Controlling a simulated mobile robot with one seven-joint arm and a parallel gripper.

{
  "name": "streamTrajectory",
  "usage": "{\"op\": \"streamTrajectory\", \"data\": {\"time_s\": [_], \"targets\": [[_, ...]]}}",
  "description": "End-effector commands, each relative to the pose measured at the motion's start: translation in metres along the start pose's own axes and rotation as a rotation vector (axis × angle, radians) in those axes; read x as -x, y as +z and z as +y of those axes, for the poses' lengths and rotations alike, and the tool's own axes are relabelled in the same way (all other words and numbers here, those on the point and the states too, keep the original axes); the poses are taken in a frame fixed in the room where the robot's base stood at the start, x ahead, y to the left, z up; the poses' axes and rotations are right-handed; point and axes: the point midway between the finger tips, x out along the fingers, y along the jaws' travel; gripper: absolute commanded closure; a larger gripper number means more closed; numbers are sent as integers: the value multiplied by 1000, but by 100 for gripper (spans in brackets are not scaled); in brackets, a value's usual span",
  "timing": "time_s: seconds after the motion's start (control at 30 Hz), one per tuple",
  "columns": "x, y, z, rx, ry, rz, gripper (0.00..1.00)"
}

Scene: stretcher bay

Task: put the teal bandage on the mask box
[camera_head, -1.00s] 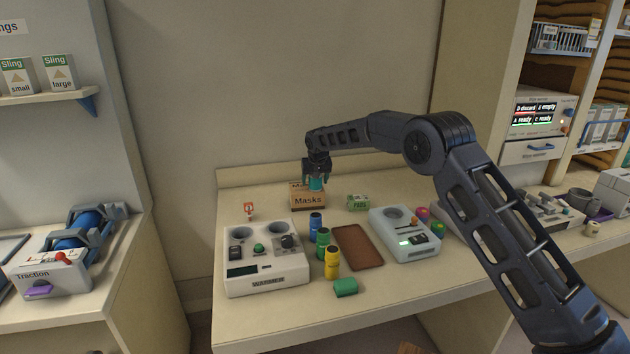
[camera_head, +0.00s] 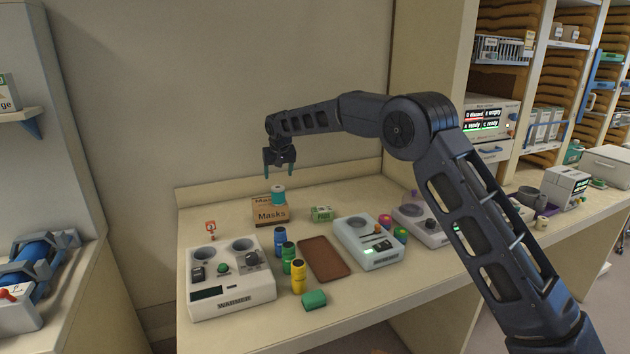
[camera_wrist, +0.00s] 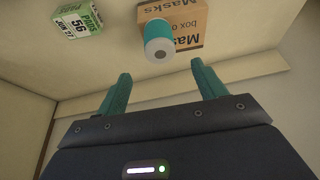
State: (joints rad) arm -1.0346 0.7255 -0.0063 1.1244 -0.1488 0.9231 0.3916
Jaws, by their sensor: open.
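The teal bandage (camera_head: 278,195) is a small roll with a pale core. It stands upright on top of the brown cardboard mask box (camera_head: 270,213) at the back of the bench. In the wrist view the bandage (camera_wrist: 157,38) shows in front of the box (camera_wrist: 188,20). My gripper (camera_head: 279,172) is above the bandage, apart from it. Its two teal fingers are spread with nothing between them, as the wrist view also shows (camera_wrist: 160,85).
A green-and-white pads box (camera_head: 321,214) sits right of the mask box.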

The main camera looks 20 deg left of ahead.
Motion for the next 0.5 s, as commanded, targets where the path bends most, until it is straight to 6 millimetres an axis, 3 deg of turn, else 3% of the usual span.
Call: {"op": "streamTrajectory", "data": {"time_s": [0.3,0.37,0.5], "targets": [[6,-1,8,-6,2,2,30],[15,-1,20,-14,5,3,30],[49,2,77,-50,19,4,30]]}}
